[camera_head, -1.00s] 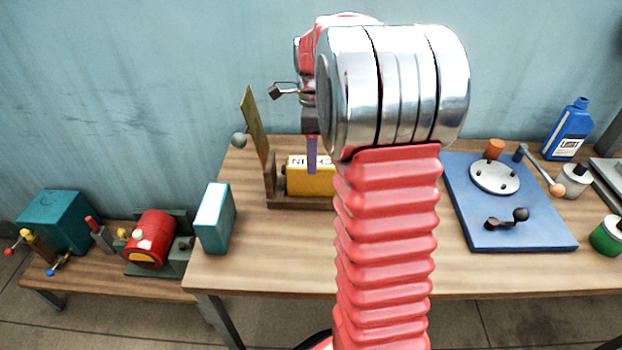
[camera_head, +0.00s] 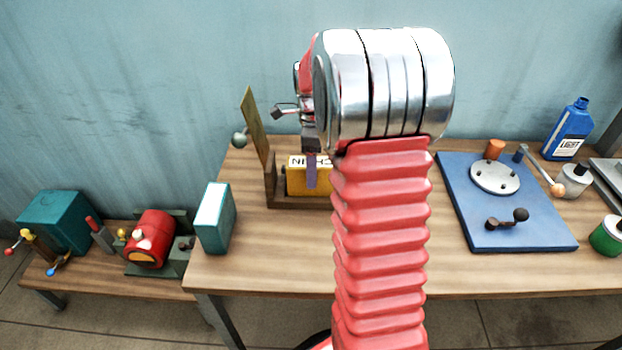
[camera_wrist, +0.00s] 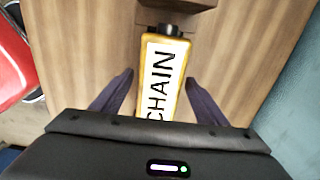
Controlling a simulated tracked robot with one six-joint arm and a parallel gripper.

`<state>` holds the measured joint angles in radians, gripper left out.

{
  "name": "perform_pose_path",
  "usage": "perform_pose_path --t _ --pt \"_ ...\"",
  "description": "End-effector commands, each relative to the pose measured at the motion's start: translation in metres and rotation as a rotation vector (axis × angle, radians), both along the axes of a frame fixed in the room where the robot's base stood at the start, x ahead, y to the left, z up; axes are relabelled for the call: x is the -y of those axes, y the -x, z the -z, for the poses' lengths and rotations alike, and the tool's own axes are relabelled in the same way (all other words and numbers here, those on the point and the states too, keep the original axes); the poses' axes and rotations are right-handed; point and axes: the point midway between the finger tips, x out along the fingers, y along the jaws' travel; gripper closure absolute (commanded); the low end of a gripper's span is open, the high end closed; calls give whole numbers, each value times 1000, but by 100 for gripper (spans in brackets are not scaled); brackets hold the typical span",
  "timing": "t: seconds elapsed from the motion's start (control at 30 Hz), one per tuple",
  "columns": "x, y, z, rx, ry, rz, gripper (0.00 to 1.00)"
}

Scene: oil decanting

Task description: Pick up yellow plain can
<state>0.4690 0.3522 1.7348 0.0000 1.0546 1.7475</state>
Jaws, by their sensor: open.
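My gripper (camera_wrist: 160,85) is open, with one finger on each side of this can and gaps between. In the head view one purple finger of my gripper (camera_head: 311,172) shows in front of the can's label. No can without lettering is visible.
A brown board with a ball-ended lever (camera_head: 254,125) rises left of the can. A teal-and-white box (camera_head: 215,218) stands at the table's left edge. A blue plate (camera_head: 510,230) with a crank and a blue bottle (camera_head: 568,130) are at right. The table's front is clear.

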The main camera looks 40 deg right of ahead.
Motion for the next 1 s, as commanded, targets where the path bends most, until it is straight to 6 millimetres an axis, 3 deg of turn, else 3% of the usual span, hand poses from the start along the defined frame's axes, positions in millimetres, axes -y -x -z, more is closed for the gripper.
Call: perform_pose_path --t 0.3,1.0 --pt "0 0 0 0 0 0 34" --pt "1 0 0 1 1 1 83"
